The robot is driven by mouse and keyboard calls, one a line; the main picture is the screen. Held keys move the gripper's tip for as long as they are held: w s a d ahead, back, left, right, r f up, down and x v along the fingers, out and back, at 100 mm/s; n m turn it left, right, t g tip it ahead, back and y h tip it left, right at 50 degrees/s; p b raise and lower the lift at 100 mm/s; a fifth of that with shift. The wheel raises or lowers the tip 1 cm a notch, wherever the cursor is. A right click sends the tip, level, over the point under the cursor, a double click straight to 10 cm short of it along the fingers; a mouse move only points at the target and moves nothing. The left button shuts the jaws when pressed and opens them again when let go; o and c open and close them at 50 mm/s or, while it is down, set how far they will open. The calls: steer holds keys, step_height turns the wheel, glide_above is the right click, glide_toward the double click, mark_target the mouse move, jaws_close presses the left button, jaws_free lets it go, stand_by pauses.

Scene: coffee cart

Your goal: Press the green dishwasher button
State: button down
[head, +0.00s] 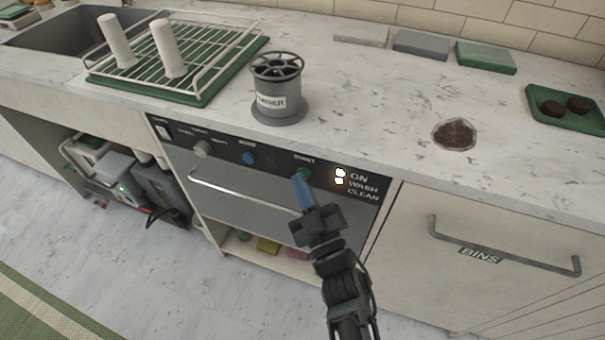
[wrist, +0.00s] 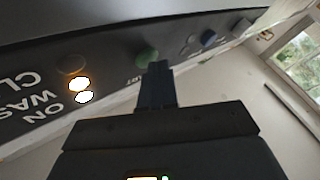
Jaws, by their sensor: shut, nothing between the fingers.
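The dishwasher (head: 240,187) is set under the counter, with a black control panel along its top. The green button (head: 304,172) is on the panel, under a small label. In the wrist view the green button (wrist: 146,57) shows just beyond my fingertips. My gripper (head: 298,178) is shut and empty, its blue fingers pointing at the button, with the tips at or very near it. It also shows in the wrist view (wrist: 156,68). I cannot tell if the tips touch. To the right of the button, indicator lights (head: 340,176) glow beside the words ON, WASH and CLEAN.
A blue button (head: 249,158) and a grey knob (head: 202,148) sit left on the panel. The dishwasher handle bar (head: 240,190) juts out below. A grey knock container (head: 279,105) stands on the counter above. The BINS drawer handle (head: 500,250) sticks out at the right.

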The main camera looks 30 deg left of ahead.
steer(key=shift+s, duration=0.1)
steer(key=shift+s+d, duration=0.2)
steer(key=shift+s, duration=0.55)
steer(key=shift+s+d+p, duration=0.1)
steer(key=shift+s+d, duration=0.1)
steer(key=shift+s, duration=0.6)
steer(key=shift+s+d+p, duration=0.1)
steer(key=shift+s+d, duration=0.1)
steer(key=shift+s, duration=0.65)
steer(key=shift+s+d+p, duration=0.1)
steer(key=shift+s+d, duration=0.1)
steer(key=shift+s, duration=0.6)
